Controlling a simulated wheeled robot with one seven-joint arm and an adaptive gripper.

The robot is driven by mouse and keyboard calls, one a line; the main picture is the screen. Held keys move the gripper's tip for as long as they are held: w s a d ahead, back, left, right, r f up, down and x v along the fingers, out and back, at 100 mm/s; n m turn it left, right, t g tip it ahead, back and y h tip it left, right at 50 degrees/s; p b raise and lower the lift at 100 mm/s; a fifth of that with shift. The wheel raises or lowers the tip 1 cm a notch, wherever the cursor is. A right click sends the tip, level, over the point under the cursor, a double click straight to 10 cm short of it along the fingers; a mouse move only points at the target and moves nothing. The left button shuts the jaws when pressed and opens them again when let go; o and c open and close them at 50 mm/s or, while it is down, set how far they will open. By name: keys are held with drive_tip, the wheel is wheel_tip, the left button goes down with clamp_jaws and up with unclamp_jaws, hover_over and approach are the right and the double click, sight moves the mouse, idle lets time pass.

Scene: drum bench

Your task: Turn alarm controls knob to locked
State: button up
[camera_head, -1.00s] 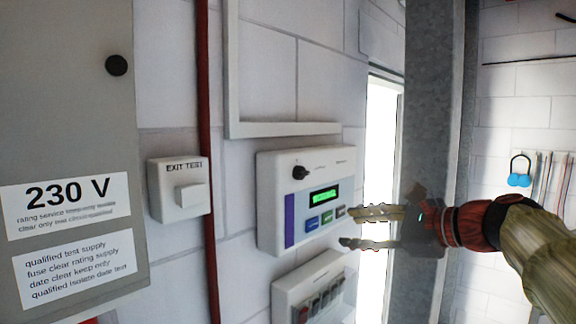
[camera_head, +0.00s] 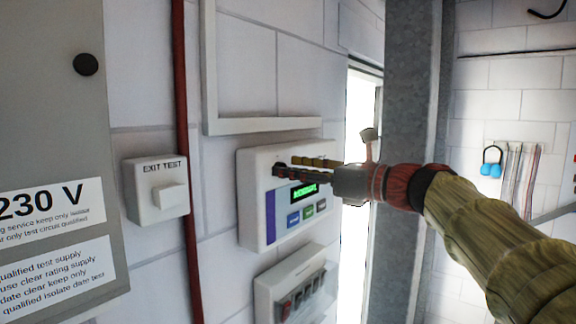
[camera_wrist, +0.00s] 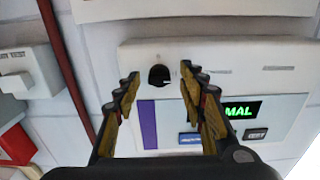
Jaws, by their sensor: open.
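The alarm controls panel (camera_head: 256,228) is a white box on the wall with a lit green display (camera_head: 304,191) and coloured buttons. Its black knob (camera_wrist: 159,76) sits at the upper left of the panel. In the wrist view the knob lies between and just beyond the open fingertips of my gripper (camera_wrist: 158,84), apart from both fingers. In the head view my gripper (camera_head: 287,166) reaches in from the right in front of the panel, its tips at the knob, which they mostly hide. The display's visible letters end in "MAL". The knob's pointer direction is unclear.
An exit test box (camera_head: 143,206) is left of the panel, beyond a red pipe (camera_head: 184,120). A switch box (camera_head: 266,287) is just below the panel. A grey metal column (camera_head: 412,90) stands right, close to my arm. A 230 V cabinet (camera_head: 50,120) is at far left.

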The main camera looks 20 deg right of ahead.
drive_tip(key=shift+w+a, duration=0.35)
drive_tip(key=shift+w, duration=0.05)
drive_tip(key=c, duration=0.4)
clamp_jaws()
